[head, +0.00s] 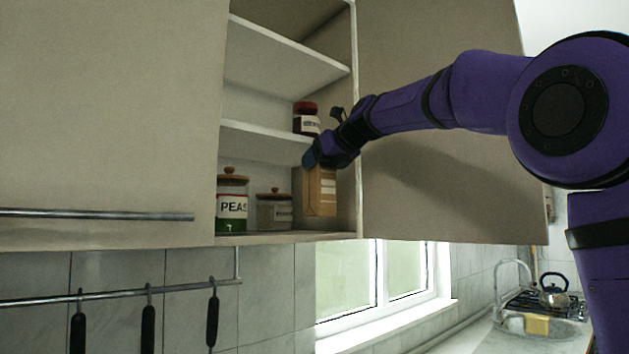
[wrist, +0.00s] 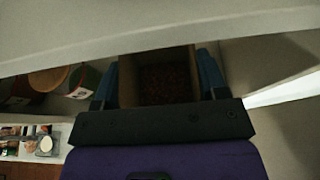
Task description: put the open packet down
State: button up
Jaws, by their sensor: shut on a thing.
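The open packet (head: 319,194) is a tall brown box-like packet in the lower compartment of the open wall cupboard, upright at the right side. My gripper (head: 322,157) is shut on its upper part from above. In the wrist view the blue fingers lie on either side of the packet's open top (wrist: 158,83), with dark reddish-brown contents inside. The packet's base appears close above the cupboard floor (head: 290,237); I cannot tell whether it touches.
A jar labelled PEAS (head: 232,205) and a smaller lidded jar (head: 274,211) stand left of the packet. A red-lidded jar (head: 306,119) stands on the middle shelf (head: 260,140), close above my gripper. The open cupboard door (head: 450,205) is at the right.

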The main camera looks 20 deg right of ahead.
aim_at(315, 178)
jog(key=shift+w+a+f, duration=0.15)
jog(key=shift+w+f, duration=0.6)
jog(key=shift+f, duration=0.2)
jog(key=shift+w+a+f, duration=0.1)
jog(key=shift+w+f, duration=0.6)
jog(key=shift+f, duration=0.3)
jog(key=o, duration=1.6)
jog(key=v, duration=1.2)
